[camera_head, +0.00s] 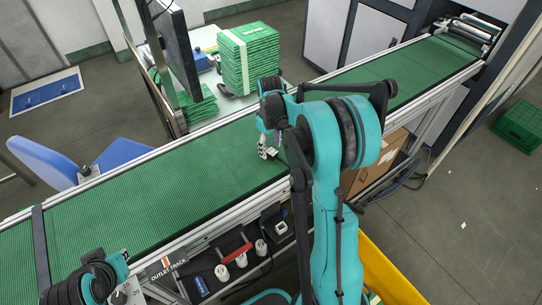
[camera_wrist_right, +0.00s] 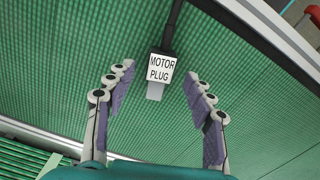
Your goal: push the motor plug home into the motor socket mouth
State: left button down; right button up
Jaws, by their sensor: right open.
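The motor plug (camera_wrist_right: 161,68) shows in the right wrist view as a white block lettered MOTOR PLUG, with a grey end (camera_wrist_right: 155,91) and a black cable running up from it. It is over or on the green ribbed belt. My right gripper (camera_wrist_right: 158,85) is open, its fingers on either side of the plug with gaps on both sides. In the head view my right gripper (camera_head: 268,148) is low over the belt, partly hidden by my arm. My left arm shows at the bottom left, but I cannot make out its gripper. I cannot identify the motor socket mouth.
The green conveyor (camera_head: 150,195) runs diagonally. Below its near rail are an outlet track label (camera_head: 167,265), white round fittings, a red bar (camera_head: 236,253) and a black box (camera_head: 276,224). Green stacked sheets (camera_head: 248,62) and a monitor stand behind. A blue chair (camera_head: 122,152) is left.

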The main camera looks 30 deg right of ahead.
aim_at(271, 151)
notch_tip(271, 151, down, 2)
jog(key=shift+f, duration=0.1)
grip_shut()
jog(key=shift+r, duration=0.3)
jog(key=shift+r, duration=0.35)
jog(key=r+p, duration=0.1)
jog(key=r, duration=0.1)
jog(key=r+p, duration=0.1)
jog(key=r, duration=0.1)
jog(key=shift+s, duration=0.2)
jog(key=s+r+p, duration=0.2)
jog(key=s+r, duration=0.4)
jog(key=s, duration=0.5)
jog(key=shift+d+p, duration=0.35)
jog(key=shift+p, duration=0.05)
